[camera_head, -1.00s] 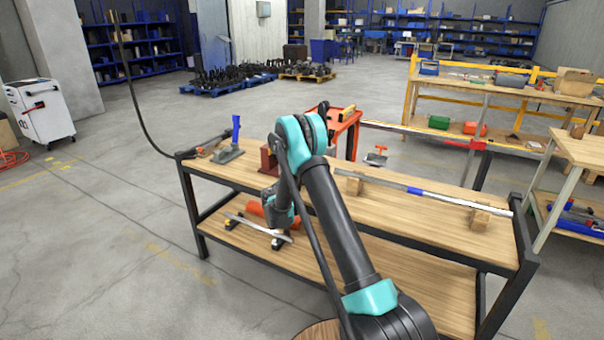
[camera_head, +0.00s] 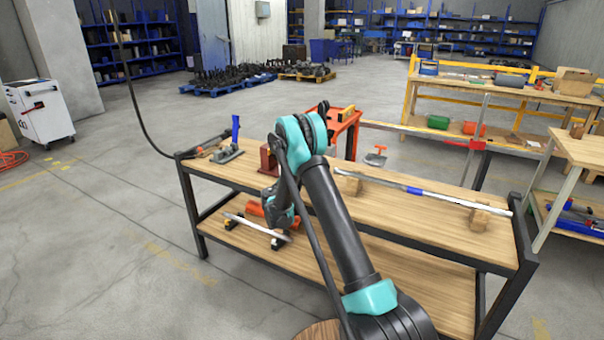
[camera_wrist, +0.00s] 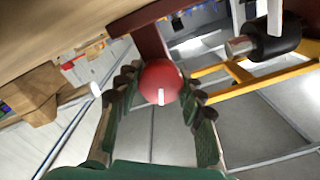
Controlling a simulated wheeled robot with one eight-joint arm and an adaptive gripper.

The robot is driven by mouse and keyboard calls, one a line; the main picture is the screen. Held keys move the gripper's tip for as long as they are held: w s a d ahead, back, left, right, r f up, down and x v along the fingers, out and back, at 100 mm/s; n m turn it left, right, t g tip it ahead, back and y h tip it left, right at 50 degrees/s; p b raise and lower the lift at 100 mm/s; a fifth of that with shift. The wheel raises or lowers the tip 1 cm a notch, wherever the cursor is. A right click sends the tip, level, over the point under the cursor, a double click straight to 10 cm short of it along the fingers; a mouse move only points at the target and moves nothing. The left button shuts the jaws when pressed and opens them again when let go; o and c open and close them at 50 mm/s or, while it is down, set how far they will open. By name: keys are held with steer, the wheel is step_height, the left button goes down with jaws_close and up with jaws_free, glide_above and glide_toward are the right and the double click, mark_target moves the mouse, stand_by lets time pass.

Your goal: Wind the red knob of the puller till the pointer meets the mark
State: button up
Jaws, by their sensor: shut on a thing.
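The red knob (camera_wrist: 160,84) shows in the wrist view between the two green fingers of my gripper (camera_wrist: 158,92), which are shut on it from both sides. A pale line runs on the knob's face, pointing down in that view. Behind the knob is the dark red body of the puller (camera_wrist: 150,38). In the head view the puller's red body (camera_head: 269,160) stands on the workbench, partly behind my arm. My arm hides the knob and my gripper there. I cannot make out the pointer or the mark in either view.
The wooden workbench (camera_head: 430,225) carries a long bar on wooden blocks (camera_head: 478,218) to the right and a grey tool with a blue handle (camera_head: 230,150) to the left. A lower shelf (camera_head: 400,285) holds orange and metal parts. An orange stand (camera_head: 345,125) is behind.

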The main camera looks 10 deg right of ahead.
steer(key=m, duration=0.4)
steer(key=shift+f+m, duration=0.1)
steer(key=shift+m, duration=2.2)
steer(key=o, duration=1.2)
steer(key=shift+s, duration=0.1)
steer(key=v, duration=1.2)
